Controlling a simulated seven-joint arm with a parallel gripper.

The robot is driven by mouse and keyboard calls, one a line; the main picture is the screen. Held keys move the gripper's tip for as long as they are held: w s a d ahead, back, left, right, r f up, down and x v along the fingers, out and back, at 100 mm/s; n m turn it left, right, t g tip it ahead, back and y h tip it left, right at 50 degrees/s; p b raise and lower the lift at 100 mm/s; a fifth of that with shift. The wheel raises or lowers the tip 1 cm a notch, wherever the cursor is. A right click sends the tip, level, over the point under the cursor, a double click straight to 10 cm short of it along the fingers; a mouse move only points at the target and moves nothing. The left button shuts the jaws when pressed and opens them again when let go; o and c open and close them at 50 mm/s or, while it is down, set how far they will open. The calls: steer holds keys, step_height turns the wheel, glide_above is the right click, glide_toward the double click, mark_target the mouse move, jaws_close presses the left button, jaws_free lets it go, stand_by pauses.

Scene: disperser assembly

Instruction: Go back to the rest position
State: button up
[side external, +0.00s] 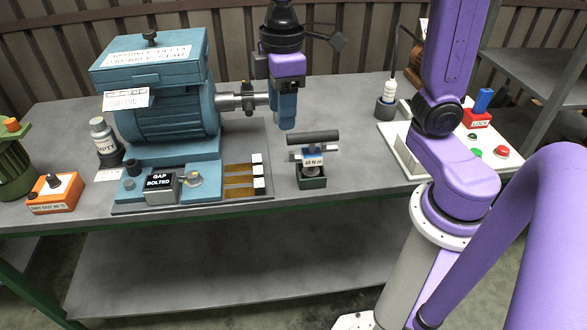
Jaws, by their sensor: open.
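My gripper (286,122) hangs over the grey workbench (345,110) with its blue fingers pointing down. It is open, and no object shows between the fingers, though they overlap from this side. It is in the air just above and left of a tool with a horizontal black handle (313,138) and a label that seems to read 40 N m. That tool sits upright in a small dark green holder (313,183). The fingers look apart from the handle, but the depth between them is hard to judge.
A teal motor-like machine (165,105) with a metal shaft (240,101) stands left of my gripper. A block marked GAP BOLTED (160,190) and brown strips (240,181) lie before it. A white panel (405,150) with buttons is at the right. Bench space behind the tool is clear.

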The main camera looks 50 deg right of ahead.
steer(key=s+d+f+n, duration=0.1)
steer(key=s+d+f, duration=0.2)
steer(key=s, duration=0.5)
steer(key=s+d+f, duration=0.2)
steer(key=s+f, duration=0.2)
steer(key=s, duration=0.4)
steer(key=shift+d+f+n, duration=0.15)
steer(key=shift+d+n, duration=0.25)
